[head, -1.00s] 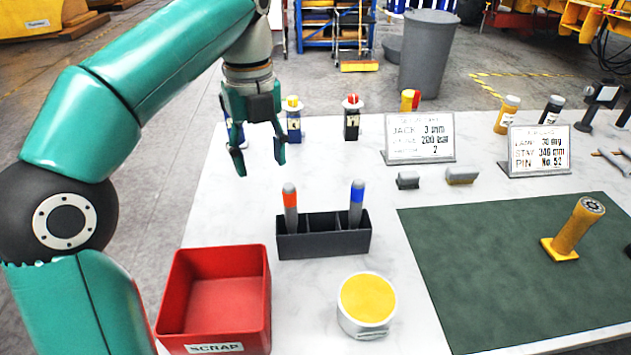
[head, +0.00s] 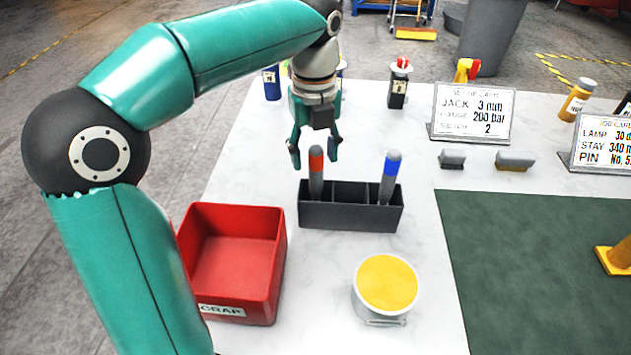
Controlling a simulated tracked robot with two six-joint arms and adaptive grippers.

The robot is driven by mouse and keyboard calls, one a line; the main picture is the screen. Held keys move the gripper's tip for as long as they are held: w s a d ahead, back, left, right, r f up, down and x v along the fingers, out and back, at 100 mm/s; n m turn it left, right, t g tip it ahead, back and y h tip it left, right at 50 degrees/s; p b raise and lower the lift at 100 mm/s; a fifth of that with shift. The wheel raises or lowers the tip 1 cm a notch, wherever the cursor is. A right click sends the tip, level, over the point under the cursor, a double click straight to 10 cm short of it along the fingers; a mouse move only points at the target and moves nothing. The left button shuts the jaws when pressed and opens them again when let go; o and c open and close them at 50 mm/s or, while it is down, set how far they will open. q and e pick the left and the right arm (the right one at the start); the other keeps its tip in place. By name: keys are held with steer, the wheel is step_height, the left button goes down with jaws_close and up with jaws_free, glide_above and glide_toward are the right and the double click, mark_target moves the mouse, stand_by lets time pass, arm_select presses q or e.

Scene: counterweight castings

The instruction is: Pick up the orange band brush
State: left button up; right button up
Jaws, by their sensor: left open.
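A similar brush with a blue band (head: 390,177) stands in the right part of the same holder. My left gripper (head: 314,160) is open and points down, its fingers at the height of the orange band brush's top. One finger appears left of the brush top and one right of it; I cannot tell whether they touch it or are behind it. My right gripper is not in view.
A red scrap bin (head: 232,262) stands front left of the holder, and a white tub with yellow contents (head: 386,284) in front. Bottles (head: 398,84) stand behind.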

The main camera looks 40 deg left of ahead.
mark_target(316, 175)
arm_select(q)
steer(key=shift+d+f+b, duration=0.15)
steer(key=shift+f+b, duration=0.35)
steer(key=shift+f, duration=2.2)
jaws_close()
